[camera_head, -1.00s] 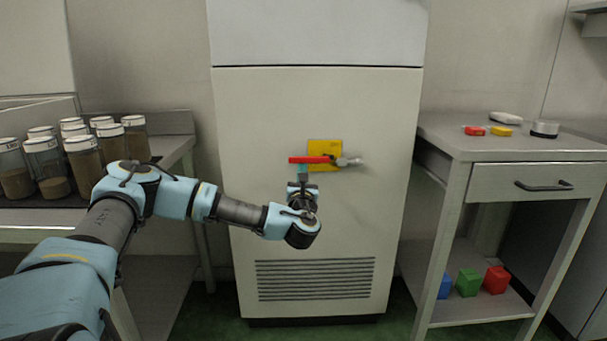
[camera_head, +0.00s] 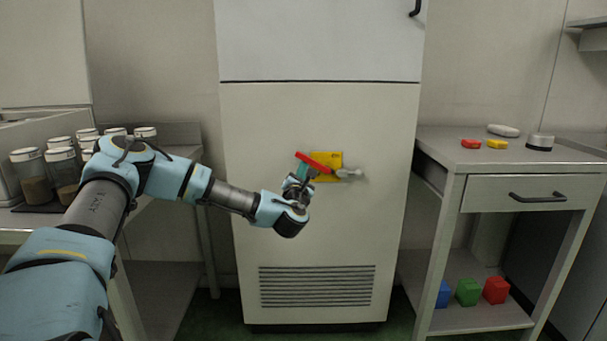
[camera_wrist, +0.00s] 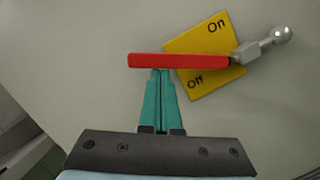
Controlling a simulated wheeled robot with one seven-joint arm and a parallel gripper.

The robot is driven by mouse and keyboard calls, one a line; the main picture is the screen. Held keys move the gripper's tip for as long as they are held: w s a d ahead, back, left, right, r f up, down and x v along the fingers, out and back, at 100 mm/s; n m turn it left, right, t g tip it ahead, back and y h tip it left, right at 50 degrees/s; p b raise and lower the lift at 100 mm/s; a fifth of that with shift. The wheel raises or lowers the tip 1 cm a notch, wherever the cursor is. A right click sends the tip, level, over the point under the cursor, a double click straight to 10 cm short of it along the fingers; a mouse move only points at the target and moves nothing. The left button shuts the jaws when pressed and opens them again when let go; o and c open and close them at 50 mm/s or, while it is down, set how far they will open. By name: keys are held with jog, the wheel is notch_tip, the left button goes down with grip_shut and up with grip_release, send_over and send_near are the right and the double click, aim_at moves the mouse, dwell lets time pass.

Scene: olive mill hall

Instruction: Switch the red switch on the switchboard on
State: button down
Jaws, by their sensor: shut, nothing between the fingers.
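The switchboard is a tall pale cabinet (camera_head: 320,225). A yellow plate (camera_head: 336,158) on its front carries the red switch handle (camera_head: 313,162), a long bar tilted with its left end raised. A grey pivot with a round knob (camera_head: 348,174) is at the plate's right side. In the wrist view the plate (camera_wrist: 203,45) reads "On" and "Off", and the red bar (camera_wrist: 178,61) lies across it from the left. My gripper (camera_wrist: 160,74) is shut and empty; its teal fingertips meet the underside of the bar's left half. It is also at the handle in the head view (camera_head: 307,171).
A side table (camera_head: 510,165) at right holds small red and yellow blocks, a white item and a round metal tin. Colored cubes (camera_head: 468,291) sit on its lower shelf. Jars (camera_head: 62,165) stand on the left bench. Space before the cabinet is clear.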

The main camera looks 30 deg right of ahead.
jog(key=r+m, duration=0.1)
jog(key=r+m+g+p, duration=0.1)
jog(key=m, duration=0.1)
jog(key=shift+s+d+r+m, duration=0.15)
jog(key=shift+s+d+m, duration=0.05)
jog(key=shift+d+m, duration=0.1)
jog(key=m, duration=0.1)
jog(key=d+r+m+p, duration=0.1)
jog(key=r+m+g+p, duration=0.1)
jog(key=m, duration=0.1)
jog(key=shift+s+d+h, duration=0.15)
jog(key=shift+s+h, duration=0.1)
jog(key=shift+h, duration=0.05)
jog(key=m, duration=0.1)
jog(key=d+r+m+g+p, duration=0.1)
jog(key=m, duration=0.1)
jog(key=shift+s+d, duration=0.2)
jog(key=shift+s, duration=0.15)
jog(key=shift+s+d+r+m, duration=0.15)
jog(key=shift+d+m, duration=0.35)
jog(key=shift+m, duration=0.5)
